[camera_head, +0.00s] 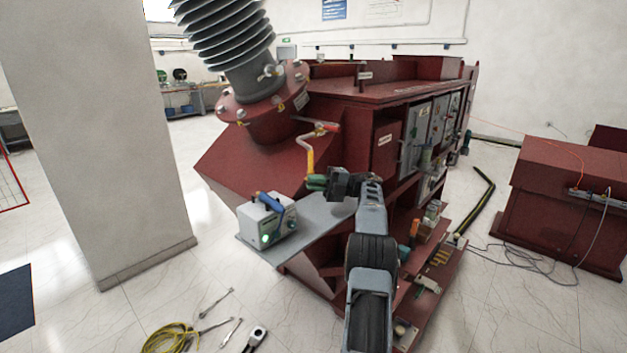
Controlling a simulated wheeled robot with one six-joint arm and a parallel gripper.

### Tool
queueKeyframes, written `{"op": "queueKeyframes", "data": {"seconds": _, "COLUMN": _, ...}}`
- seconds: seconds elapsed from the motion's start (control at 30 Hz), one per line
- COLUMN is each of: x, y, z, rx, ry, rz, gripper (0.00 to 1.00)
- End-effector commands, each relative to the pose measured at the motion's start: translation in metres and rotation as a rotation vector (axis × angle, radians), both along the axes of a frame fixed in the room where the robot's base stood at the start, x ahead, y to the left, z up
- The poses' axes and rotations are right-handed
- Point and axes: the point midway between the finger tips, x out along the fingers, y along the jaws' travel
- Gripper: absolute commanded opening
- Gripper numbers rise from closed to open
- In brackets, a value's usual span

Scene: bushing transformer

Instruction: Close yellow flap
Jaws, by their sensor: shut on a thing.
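A yellow bent piece (310,160), which looks like the yellow flap, stands upright against the sloping dark red front of the transformer housing. Its upper end bends right towards a red tip (331,127). My gripper (316,182) reaches in from the right with green fingertips, at the lower end of the yellow piece. The gripper is shut on this lower end. The fingertips are small here, and the exact contact is partly hidden.
A grey shelf (325,212) lies below my gripper. It bears a light box (268,222) with a blue handle and a green light. A grey ribbed bushing (228,45) rises above. A pillar (95,130) stands left; tools and a yellow cable (168,338) lie on the floor.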

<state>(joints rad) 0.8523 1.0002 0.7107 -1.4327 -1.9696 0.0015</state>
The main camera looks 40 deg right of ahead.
Motion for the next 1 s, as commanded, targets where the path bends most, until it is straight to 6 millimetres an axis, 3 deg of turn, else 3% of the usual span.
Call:
{"op": "queueKeyframes", "data": {"seconds": 0.4, "x": 0.0003, "y": 0.0004, "z": 0.0047, "rx": -0.002, "ry": -0.011, "rz": 0.002, "gripper": 0.00}}
{"op": "queueKeyframes", "data": {"seconds": 0.43, "x": 0.0003, "y": 0.0004, "z": 0.0048, "rx": -0.002, "ry": -0.011, "rz": 0.002, "gripper": 0.15}}
{"op": "queueKeyframes", "data": {"seconds": 0.67, "x": 0.0003, "y": 0.0002, "z": 0.0031, "rx": -0.001, "ry": -0.007, "rz": 0.003, "gripper": 0.36}}
{"op": "queueKeyframes", "data": {"seconds": 1.0, "x": 0.0001, "y": -0.0004, "z": 0.0059, "rx": -0.003, "ry": -0.006, "rz": 0.002, "gripper": 0.36}}
